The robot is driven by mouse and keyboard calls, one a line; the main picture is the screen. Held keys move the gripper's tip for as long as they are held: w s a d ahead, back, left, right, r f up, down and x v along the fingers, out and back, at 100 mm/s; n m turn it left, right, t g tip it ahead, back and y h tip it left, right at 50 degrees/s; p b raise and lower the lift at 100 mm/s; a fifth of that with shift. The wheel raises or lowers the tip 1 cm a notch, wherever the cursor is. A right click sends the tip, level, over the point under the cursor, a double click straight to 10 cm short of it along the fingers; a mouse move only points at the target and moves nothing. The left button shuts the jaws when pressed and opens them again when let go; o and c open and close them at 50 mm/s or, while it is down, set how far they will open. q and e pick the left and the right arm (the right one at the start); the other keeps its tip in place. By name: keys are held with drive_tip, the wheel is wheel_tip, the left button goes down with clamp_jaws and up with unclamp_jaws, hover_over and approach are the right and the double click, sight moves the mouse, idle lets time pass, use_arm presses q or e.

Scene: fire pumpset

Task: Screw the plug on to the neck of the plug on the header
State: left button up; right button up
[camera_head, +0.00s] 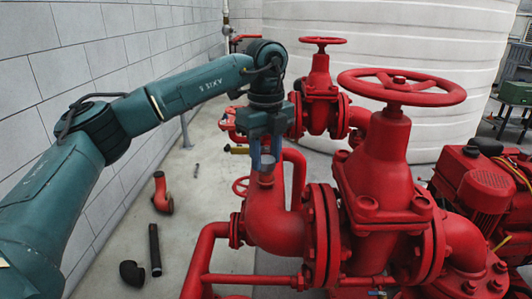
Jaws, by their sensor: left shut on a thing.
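My left gripper (265,163) comes in from the upper left and points down. It is shut on the plug (267,160), a small greyish piece mostly hidden between the fingers. The gripper and plug are directly above the neck (267,180) on top of the red header elbow (274,222). The plug looks upright and in line with the neck. I cannot tell whether they touch or how far the plug is on. My right gripper is not in view.
A large red valve with a handwheel (402,87) stands close to the right, and a smaller valve (320,85) behind. Loose pipe pieces, a red elbow (162,192), a black pipe (155,250) and a black elbow (132,273), lie on the floor. A block wall (60,70) runs along the left.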

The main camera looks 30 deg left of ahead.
use_arm(q)
drive_tip(key=shift+f, duration=0.45)
drive_tip(key=shift+f+b, duration=0.7)
drive_tip(key=shift+f, duration=0.1)
drive_tip(key=shift+r, duration=0.1)
drive_tip(key=shift+r+m+p, duration=0.1)
drive_tip(key=shift+m+p, duration=0.3)
drive_tip(key=shift+m, duration=0.4)
drive_tip(key=m, duration=0.3)
drive_tip(key=shift+p, duration=0.3)
